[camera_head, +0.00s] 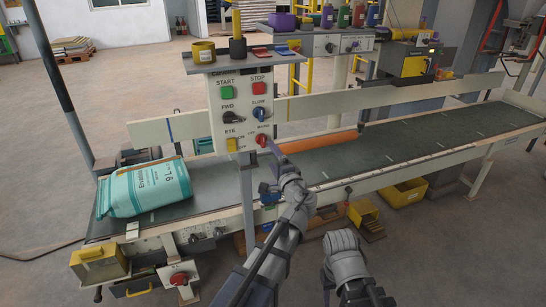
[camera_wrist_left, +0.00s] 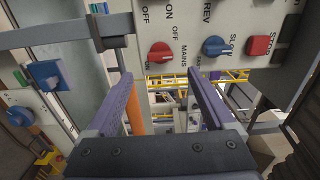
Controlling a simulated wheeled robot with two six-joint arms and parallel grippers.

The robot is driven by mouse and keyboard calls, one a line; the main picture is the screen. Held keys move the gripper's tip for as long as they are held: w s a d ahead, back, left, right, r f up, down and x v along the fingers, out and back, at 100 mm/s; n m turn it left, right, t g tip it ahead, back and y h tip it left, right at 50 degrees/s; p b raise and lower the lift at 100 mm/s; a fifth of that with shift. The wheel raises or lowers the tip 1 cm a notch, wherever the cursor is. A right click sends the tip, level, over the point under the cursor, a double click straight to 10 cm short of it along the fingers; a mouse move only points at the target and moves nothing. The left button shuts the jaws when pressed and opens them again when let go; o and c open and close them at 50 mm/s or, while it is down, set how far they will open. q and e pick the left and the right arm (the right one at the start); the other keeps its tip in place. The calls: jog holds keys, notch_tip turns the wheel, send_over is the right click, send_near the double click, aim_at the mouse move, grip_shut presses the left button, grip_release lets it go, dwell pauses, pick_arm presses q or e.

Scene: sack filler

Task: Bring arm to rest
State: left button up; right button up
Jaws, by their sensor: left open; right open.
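My left gripper (camera_head: 273,172) is raised just in front of the lower right of the control panel (camera_head: 240,103). In the left wrist view its two purple fingers (camera_wrist_left: 160,88) are apart with nothing between them. The red mains knob (camera_wrist_left: 160,52) lies beyond the fingertips; it also shows in the head view (camera_head: 262,140). I cannot tell the exact gap to it, but the fingers look clear of it. My right gripper (camera_head: 342,243) hangs low in front of the conveyor, open, away from any object; its fingers are hard to make out.
A teal and white sack (camera_head: 145,188) lies on the left end of the conveyor belt (camera_head: 400,147). The panel's post (camera_head: 247,205) stands close beside my left arm. Yellow bins (camera_head: 364,213) sit under the conveyor. The floor at lower right is clear.

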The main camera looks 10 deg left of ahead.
pick_arm(q)
jog(key=s+d+f+n+g+h, duration=0.1)
jog(key=s+f+n+g+h, duration=0.2)
jog(key=s+f+n+g, duration=0.8)
jog(key=s+d+f+m+g+h, duration=0.25)
jog(key=s+d+f, duration=0.25)
jog(key=s, duration=0.3)
jog(key=s+d+f+m+g+h, duration=0.1)
jog(key=s+d+f+h, duration=0.2)
jog(key=s+d+f, duration=0.45)
notch_tip(320, 180, up, 19)
jog(key=s+a+p, duration=0.1)
jog(key=s+p, duration=0.1)
jog(key=p, duration=1.5)
jog(key=shift+s+a+g, duration=0.2)
jog(key=shift+s+g, duration=0.15)
jog(key=shift+s, duration=0.05)
